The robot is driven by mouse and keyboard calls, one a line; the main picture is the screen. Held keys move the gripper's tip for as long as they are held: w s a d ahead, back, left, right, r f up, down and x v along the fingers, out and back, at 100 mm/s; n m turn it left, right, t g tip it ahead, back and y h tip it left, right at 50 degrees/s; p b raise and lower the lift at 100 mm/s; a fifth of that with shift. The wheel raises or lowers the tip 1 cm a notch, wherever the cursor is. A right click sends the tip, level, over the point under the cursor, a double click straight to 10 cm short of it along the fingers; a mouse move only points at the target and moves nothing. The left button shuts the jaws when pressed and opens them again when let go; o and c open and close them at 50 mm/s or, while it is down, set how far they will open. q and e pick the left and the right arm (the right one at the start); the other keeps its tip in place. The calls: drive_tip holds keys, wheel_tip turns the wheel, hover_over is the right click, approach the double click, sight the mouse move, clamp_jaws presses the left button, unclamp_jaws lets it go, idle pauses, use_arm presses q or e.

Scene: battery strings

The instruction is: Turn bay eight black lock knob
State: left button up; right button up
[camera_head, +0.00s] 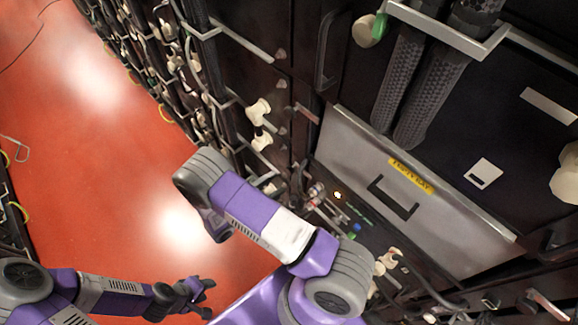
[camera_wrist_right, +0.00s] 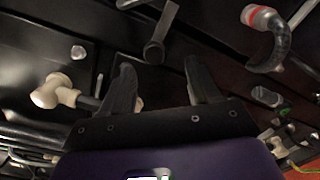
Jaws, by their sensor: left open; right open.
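In the right wrist view, a black knob with a flat grey-black lever (camera_wrist_right: 163,32) stands on a dark panel, just beyond my right gripper (camera_wrist_right: 159,63). The gripper's two dark fingers are open and spread, with the knob's lower end in line with the gap between them. Nothing is held, and I cannot tell whether a finger touches the knob. No bay number is readable on it. In the head view, my right arm hides the knob and right gripper. My left gripper (camera_head: 201,293) is open and empty over the red floor at the lower left.
A cream connector (camera_wrist_right: 58,91) is left of the right gripper. A black cable with a red-white collar (camera_wrist_right: 263,18) is at upper right. In the head view, a grey panel with a yellow label (camera_head: 410,175) faces me. The red floor (camera_head: 80,130) is largely clear.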

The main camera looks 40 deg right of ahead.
sight(288, 172)
drive_tip(key=d, duration=0.5)
drive_tip(key=w+d, duration=0.1)
drive_tip(key=d, duration=0.1)
drive_tip(key=shift+d+r, duration=0.2)
drive_tip(key=shift+r, duration=0.05)
drive_tip(key=c, duration=1)
